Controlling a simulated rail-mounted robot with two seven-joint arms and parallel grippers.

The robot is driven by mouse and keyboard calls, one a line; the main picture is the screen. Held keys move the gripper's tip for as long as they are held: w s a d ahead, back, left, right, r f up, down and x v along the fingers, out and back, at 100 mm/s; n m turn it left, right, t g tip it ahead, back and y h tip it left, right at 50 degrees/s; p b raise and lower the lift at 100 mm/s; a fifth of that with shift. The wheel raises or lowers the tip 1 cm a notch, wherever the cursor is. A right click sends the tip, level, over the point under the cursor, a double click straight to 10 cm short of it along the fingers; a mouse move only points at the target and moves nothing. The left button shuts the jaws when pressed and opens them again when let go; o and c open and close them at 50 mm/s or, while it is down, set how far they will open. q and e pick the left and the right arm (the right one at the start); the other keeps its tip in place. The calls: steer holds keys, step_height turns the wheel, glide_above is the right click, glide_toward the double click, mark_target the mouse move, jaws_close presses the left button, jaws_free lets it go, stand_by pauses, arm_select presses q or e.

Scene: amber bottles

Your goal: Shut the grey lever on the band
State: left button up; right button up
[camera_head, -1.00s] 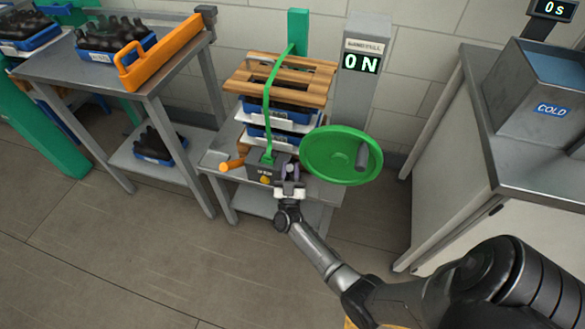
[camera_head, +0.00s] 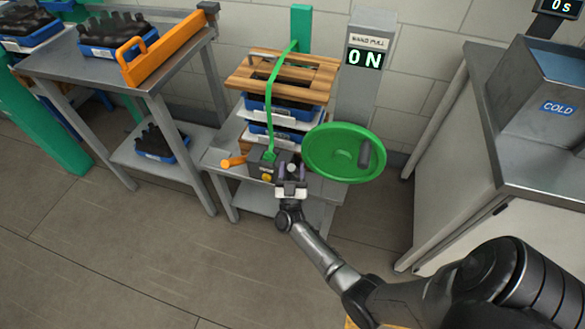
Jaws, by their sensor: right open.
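The green band (camera_head: 268,102) runs from a green post over a wooden frame and down to a small dark grey tensioner box (camera_head: 258,165) on the low table. The box has an orange handle (camera_head: 233,161) on its left and a yellow knob (camera_head: 266,177) on its front. My left gripper is not in view.
The wooden frame (camera_head: 313,73) lies on stacked blue crates (camera_head: 256,104). A large green handwheel (camera_head: 330,152) stands close to the right of my gripper. A steel counter (camera_head: 470,150) is at the right.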

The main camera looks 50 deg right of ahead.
steer(key=v, duration=1.3)
steer(key=shift+s+a+f+p, duration=0.15)
steer(key=shift+a+f+p, duration=0.15)
steer(key=shift+p, duration=0.1)
